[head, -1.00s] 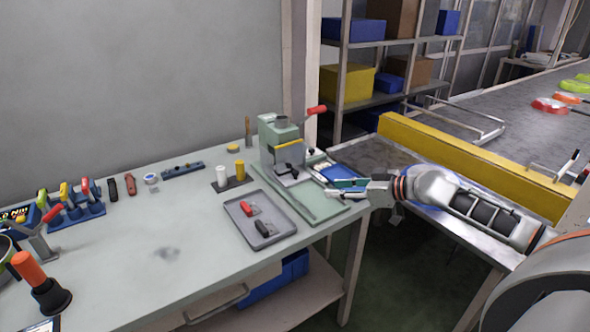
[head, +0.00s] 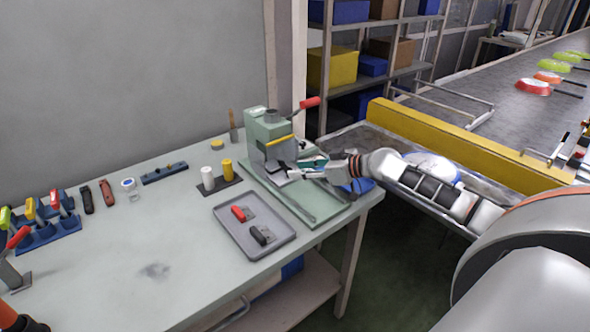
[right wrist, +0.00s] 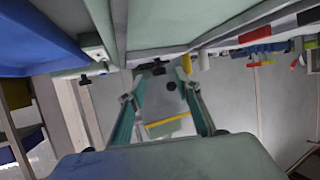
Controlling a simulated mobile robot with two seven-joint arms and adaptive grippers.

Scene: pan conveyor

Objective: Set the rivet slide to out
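The green riveting press (head: 265,130) stands at the back right of the bench, with a red-tipped lever (head: 309,102) and a yellow bar (head: 281,141). A small grey plate with dark parts (head: 275,167) lies low at its front; I cannot tell surely which part is the rivet slide or how it is set. My right gripper (head: 298,169) reaches in from the right, close to this low front part. In the right wrist view its two teal fingers (right wrist: 163,112) are apart. Dark knobs (right wrist: 170,86) show beyond and between them, with the yellow bar. My left gripper is out of view.
A grey tray (head: 222,232) with a red and a black handle lies in front of the press. White and yellow cylinders (head: 227,169) stand left of it. A yellow rail (head: 455,145) borders the conveyor at the right. The bench's front middle is clear.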

